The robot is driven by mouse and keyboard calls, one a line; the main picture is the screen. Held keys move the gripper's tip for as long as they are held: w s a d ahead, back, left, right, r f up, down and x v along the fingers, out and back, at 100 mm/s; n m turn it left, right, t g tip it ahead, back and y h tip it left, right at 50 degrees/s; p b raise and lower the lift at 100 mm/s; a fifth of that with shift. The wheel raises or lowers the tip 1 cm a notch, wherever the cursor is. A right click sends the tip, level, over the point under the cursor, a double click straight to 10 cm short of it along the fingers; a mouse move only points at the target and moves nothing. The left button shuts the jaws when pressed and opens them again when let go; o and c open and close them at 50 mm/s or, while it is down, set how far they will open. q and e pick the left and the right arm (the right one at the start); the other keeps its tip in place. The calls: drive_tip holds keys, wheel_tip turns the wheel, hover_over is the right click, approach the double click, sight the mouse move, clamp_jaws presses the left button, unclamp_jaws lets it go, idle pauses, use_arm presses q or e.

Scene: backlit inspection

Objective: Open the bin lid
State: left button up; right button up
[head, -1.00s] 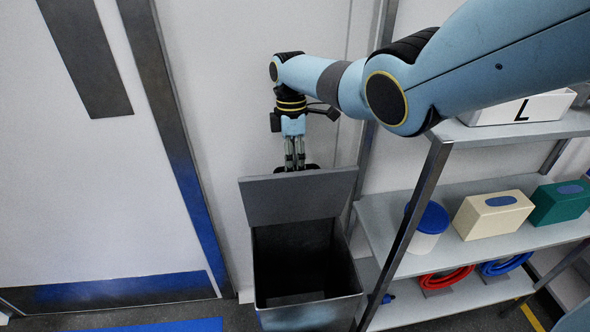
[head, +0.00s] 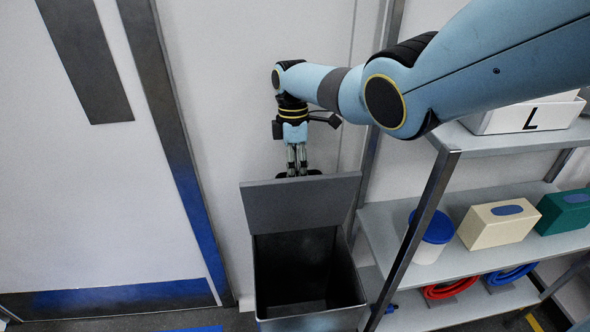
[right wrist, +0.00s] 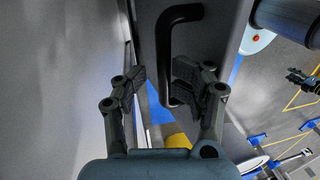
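The bin (head: 312,324) stands on the floor with its dark inside showing from above. Its grey lid (head: 300,203) is raised, standing up at the back edge of the opening. My right gripper (head: 298,174) is just behind the lid's top edge, its fingertips partly hidden by it. In the right wrist view, my right gripper's fingers (right wrist: 158,82) are apart. A black bar handle (right wrist: 165,48) lies between them, close to the right-hand finger, with a gap to the other. My left gripper is not in view.
A metal shelf rack (head: 405,240) stands close to the bin's right, holding a blue-lidded tub (head: 428,245), a cream box (head: 497,226) and a white bin marked L (head: 512,119). A wall and a door (head: 90,200) are behind and left.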

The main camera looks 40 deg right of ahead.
wheel_tip(320, 180, up, 10)
idle(0.6)
idle(0.4)
